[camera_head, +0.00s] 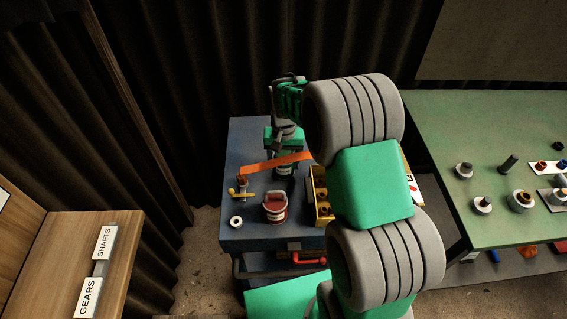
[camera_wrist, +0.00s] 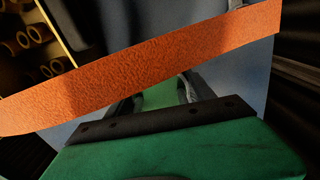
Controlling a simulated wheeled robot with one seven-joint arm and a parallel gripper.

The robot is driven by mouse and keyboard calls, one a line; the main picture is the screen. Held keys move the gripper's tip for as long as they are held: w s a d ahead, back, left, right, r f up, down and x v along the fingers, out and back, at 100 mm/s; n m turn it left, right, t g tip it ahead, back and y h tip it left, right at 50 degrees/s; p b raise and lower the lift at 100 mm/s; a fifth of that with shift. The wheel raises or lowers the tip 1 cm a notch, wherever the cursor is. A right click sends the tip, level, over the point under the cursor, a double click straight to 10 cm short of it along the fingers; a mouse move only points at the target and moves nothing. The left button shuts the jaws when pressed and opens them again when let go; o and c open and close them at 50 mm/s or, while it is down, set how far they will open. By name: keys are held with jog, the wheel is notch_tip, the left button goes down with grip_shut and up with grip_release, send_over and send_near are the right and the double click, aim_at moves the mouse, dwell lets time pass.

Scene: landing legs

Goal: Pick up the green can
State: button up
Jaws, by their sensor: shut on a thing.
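My gripper (camera_head: 284,151) points down over the blue table (camera_head: 243,142) toward its back. It is shut on the green can (camera_head: 284,169), which shows only partly below it with a pale label. In the wrist view the fingers (camera_wrist: 157,88) stand on either side of a green surface of the can (camera_wrist: 160,97). The orange strip (camera_head: 262,165) crosses close by and hides part of the fingers in the wrist view (camera_wrist: 150,68). I cannot tell whether the can touches the table.
A red can (camera_head: 275,209), a yellow-handled part (camera_head: 241,194) and a white ring (camera_head: 236,222) stand in front. A yellow bin (camera_head: 321,198) is close on the right. A green table (camera_head: 475,135) with several parts stands further right, a wooden bench (camera_head: 60,255) at left.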

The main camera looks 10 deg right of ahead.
aim_at(284, 156)
jog(key=c, duration=0.7)
grip_shut()
jog(key=shift+r, duration=0.15)
jog(key=shift+w+r, duration=0.1)
jog(key=shift+r, duration=0.15)
notch_tip(284, 156, up, 2)
jog(key=shift+r, duration=0.25)
jog(key=s+d+r+b, duration=0.1)
jog(key=s+d+r, duration=0.2)
jog(key=d+r, duration=0.25)
jog(key=s+d+r+b, duration=0.2)
jog(key=s+d+r, duration=0.15)
jog(key=d, duration=0.35)
jog(key=s+a+r+n, duration=0.1)
jog(key=s+a+n, duration=0.2)
jog(key=a, duration=0.9)
jog(key=shift+s+a+r+p, duration=0.25)
jog(key=shift+s+p, duration=0.1)
jog(key=shift+s, duration=0.1)
